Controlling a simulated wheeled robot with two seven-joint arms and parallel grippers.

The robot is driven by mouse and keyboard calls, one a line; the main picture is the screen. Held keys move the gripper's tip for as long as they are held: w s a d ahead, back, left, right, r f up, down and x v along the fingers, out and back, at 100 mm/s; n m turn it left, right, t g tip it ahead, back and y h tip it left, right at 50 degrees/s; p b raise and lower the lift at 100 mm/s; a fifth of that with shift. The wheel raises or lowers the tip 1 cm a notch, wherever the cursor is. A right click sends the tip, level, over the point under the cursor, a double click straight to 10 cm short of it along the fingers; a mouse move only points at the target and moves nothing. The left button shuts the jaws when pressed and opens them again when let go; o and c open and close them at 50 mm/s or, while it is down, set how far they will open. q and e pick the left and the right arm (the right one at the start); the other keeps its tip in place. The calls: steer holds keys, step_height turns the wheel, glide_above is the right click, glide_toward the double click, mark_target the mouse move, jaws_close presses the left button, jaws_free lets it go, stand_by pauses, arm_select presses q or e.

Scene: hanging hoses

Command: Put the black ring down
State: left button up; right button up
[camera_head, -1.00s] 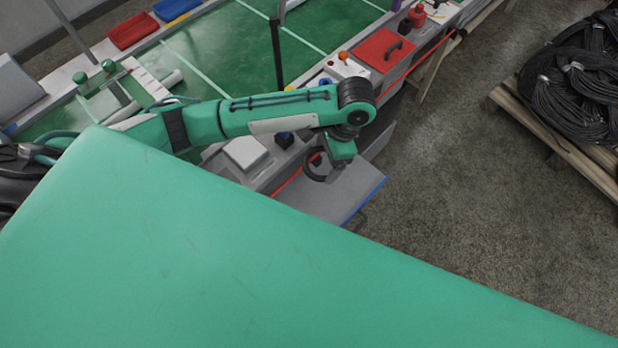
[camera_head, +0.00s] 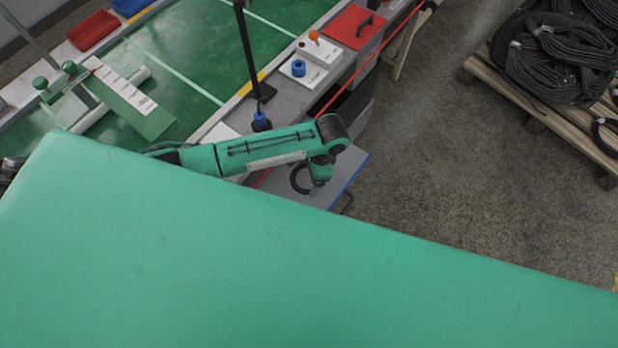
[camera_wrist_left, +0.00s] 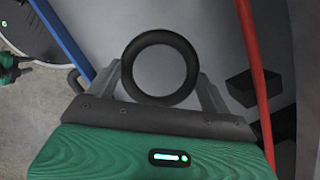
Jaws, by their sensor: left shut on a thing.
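The black ring (camera_wrist_left: 183,50) shows in the left wrist view between the two grey fingers, its hole facing the camera. In the head view the ring (camera_head: 297,179) is a dark loop beside the end of my left arm, over a grey shelf (camera_head: 345,172) with a blue edge. My left gripper (camera_wrist_left: 160,72) is shut on the ring. I cannot tell whether the ring touches the grey surface beneath it. My right gripper is not in view.
A red hose (camera_wrist_left: 252,70) runs just right of the gripper, with a black block (camera_wrist_left: 253,85) beyond it. The blue shelf edge (camera_wrist_left: 62,38) lies to the left. A pallet of black hose coils (camera_head: 560,55) stands on the floor at right.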

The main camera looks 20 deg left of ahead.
mark_target(306, 185)
arm_select(q)
step_height(306, 185, down, 3)
steer(key=shift+f, duration=0.4)
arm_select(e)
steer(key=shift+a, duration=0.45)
arm_select(q)
steer(key=shift+f, duration=0.15)
steer(key=o, duration=0.9)
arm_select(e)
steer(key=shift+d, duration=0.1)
